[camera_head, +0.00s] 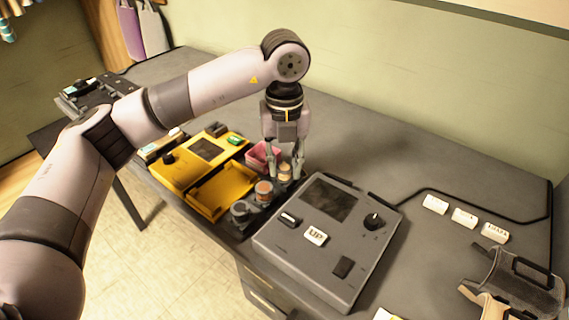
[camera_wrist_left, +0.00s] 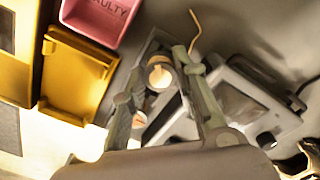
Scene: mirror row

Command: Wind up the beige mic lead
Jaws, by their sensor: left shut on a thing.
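In the head view my left gripper (camera_head: 285,177) points down behind the grey control box, its fingers on either side of a small beige cylindrical thing (camera_head: 284,170). In the left wrist view that beige cylinder (camera_wrist_left: 160,76) sits between the fingers of my left gripper (camera_wrist_left: 165,70), and the gripper is shut on it. A thin beige lead (camera_wrist_left: 194,30) sticks out beyond the fingertips, with a bent end; how it joins the cylinder is hidden.
An orange-topped cylinder (camera_head: 264,190) and a dark round piece (camera_head: 240,211) stand close in front. The grey control box (camera_head: 330,235) is at right, a yellow unit with tray (camera_head: 222,189) at left. A pink bin (camera_head: 258,156) is behind. White labelled blocks (camera_head: 464,217) lie right.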

